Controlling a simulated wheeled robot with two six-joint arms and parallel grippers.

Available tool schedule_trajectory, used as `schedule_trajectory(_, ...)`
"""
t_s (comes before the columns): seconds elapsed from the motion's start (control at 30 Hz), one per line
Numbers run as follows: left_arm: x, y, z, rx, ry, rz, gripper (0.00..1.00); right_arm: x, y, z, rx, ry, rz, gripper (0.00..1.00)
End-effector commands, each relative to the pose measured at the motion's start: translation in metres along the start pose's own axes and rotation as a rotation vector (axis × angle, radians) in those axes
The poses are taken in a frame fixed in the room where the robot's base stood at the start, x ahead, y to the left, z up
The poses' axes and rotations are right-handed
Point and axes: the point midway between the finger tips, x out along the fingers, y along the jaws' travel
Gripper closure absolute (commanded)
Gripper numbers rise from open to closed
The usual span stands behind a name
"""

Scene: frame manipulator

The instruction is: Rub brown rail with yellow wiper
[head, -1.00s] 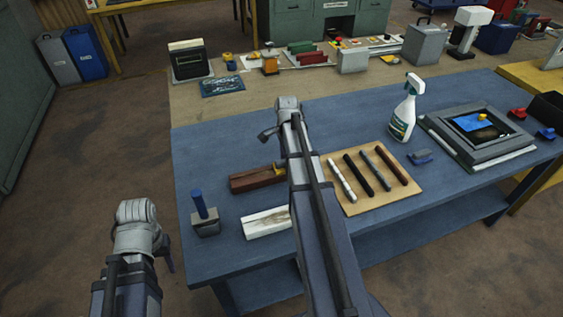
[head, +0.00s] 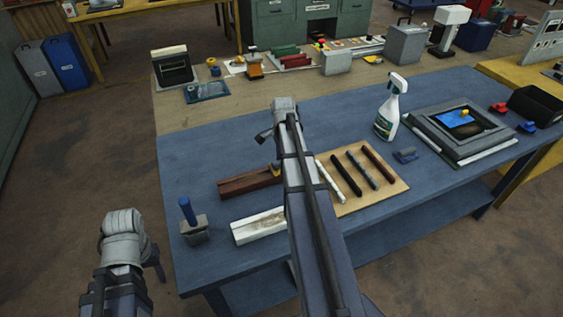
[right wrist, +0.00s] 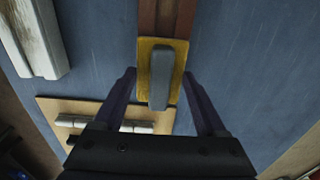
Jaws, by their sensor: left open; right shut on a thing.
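The brown rail (head: 245,184) lies on the blue bench, its right part hidden behind my right arm in the head view. It also shows at the top of the right wrist view (right wrist: 165,15). The yellow wiper (head: 275,168) is at the right end of the rail's visible part. In the right wrist view the wiper (right wrist: 146,85), with its grey handle, overlaps the rail's near end and sits between the fingertips of my right gripper (right wrist: 160,74), which is shut on it. Whether its pad touches the rail is unclear. My left gripper (head: 154,260) is open and empty, left of the bench, mostly hidden by its wrist.
A white stained rail (head: 257,227) and a grey block with a blue handle (head: 192,226) are near the front edge. A tan board (head: 380,190) with several rods lies right of my arm. A spray bottle (head: 389,110) and grey framed tray (head: 462,132) stand farther right.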

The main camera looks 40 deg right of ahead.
Motion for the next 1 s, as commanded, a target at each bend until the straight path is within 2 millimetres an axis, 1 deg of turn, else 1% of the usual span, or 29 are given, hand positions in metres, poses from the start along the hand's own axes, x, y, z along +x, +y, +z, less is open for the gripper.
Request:
schedule_trajectory(0.17, 0.0, 0.0, 0.0, 0.0, 0.0, 0.0, 0.5, 0.0, 0.0, 0.009, -0.001, 0.0, 0.0, 0.71)
schedule_trajectory(0.43, -0.002, 0.0, 0.0, 0.0, 0.0, 0.0, 0.5, -0.002, 0.0, 0.031, -0.002, -0.001, 0.0, 0.71)
schedule_trajectory(0.77, -0.002, 0.0, 0.0, 0.0, 0.0, 0.0, 0.5, -0.002, 0.0, 0.037, -0.001, -0.001, 0.0, 0.71)
schedule_trajectory(1.0, 0.0, 0.0, 0.0, 0.0, 0.0, 0.0, 0.5, 0.0, 0.0, 0.054, -0.002, -0.001, 0.0, 0.71)
